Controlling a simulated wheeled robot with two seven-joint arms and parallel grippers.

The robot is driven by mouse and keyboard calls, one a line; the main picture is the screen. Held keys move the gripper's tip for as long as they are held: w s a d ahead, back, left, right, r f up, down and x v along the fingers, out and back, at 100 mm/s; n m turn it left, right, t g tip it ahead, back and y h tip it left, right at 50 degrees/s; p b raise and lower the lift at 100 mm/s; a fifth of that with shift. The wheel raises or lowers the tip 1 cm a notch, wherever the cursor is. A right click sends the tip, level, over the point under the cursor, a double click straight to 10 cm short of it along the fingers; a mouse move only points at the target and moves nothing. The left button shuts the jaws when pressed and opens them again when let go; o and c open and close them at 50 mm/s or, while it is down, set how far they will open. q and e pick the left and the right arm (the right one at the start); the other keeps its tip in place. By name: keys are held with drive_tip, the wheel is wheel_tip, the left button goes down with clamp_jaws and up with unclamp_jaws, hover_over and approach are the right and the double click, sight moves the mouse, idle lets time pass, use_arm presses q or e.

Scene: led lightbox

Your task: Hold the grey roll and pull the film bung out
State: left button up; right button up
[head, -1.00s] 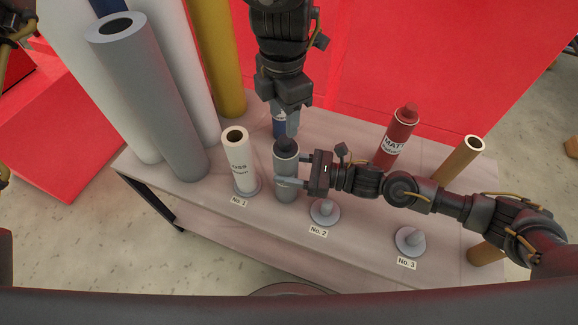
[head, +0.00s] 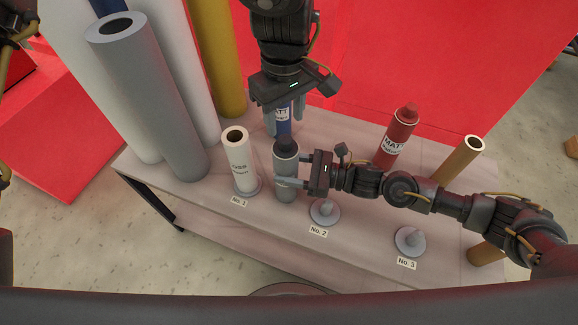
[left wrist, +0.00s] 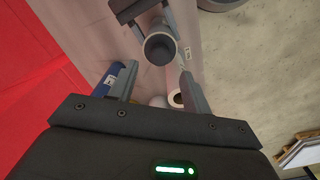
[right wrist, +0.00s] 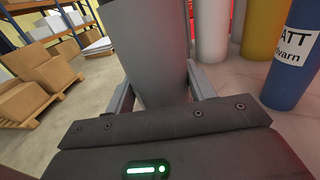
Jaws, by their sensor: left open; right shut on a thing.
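The grey roll (head: 286,178) stands upright on the table. The dark film bung (head: 286,146) sits in its top end. My right gripper (head: 283,182) is shut on the roll around its middle; in the right wrist view the roll (right wrist: 158,55) fills the space between the fingers. My left gripper (head: 284,122) is open, pointing down just above and behind the bung in the head view. In the left wrist view the bung (left wrist: 160,48) lies ahead between the open fingers, apart from them.
A white roll (head: 239,160) on peg No. 1 stands close left. Bare pegs No. 2 (head: 325,211) and No. 3 (head: 410,240) are to the right.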

sight(285, 139)
use_arm(q)
drive_tip(key=shift+f, duration=3.4)
drive_tip(key=c, duration=0.7)
drive_tip(key=shift+r, duration=0.2)
drive_tip(key=shift+r, duration=0.8)
drive_tip(key=shift+r, duration=0.15)
drive_tip(key=shift+r, duration=2.9)
